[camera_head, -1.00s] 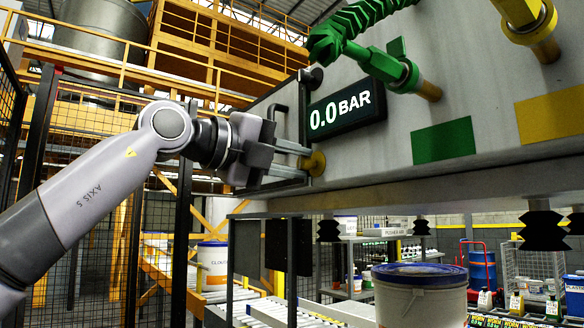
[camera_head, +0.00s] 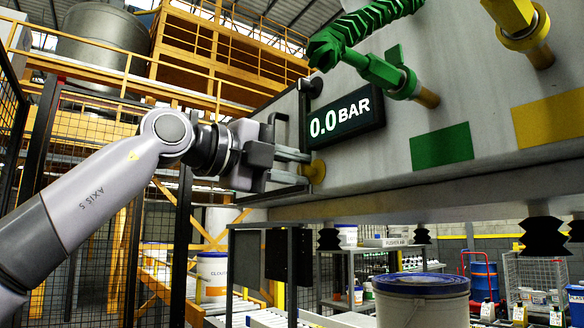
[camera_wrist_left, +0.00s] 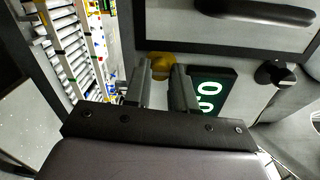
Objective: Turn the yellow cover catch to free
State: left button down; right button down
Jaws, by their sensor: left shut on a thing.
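The yellow cover catch (camera_head: 318,172) sits on the front of the grey machine housing, left of and below the pressure display. My left gripper (camera_head: 303,168) reaches in from the left and is shut on the catch, its two fingers one above the other. In the left wrist view the catch (camera_wrist_left: 158,60) shows as a yellow patch by the fingertips of the gripper (camera_wrist_left: 161,74). The fingers hide part of it, so its exact angle cannot be told. My right gripper is not in view.
The display (camera_head: 346,118) reads 0.0 BAR. A green valve handle (camera_head: 388,72) and a yellow one (camera_head: 518,22) stick out above. A dark bar handle (camera_head: 277,128) is close behind my gripper. A blue-rimmed pail (camera_head: 420,300) stands below the housing.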

pick_arm(q)
jog(key=c, duration=0.9)
grip_release()
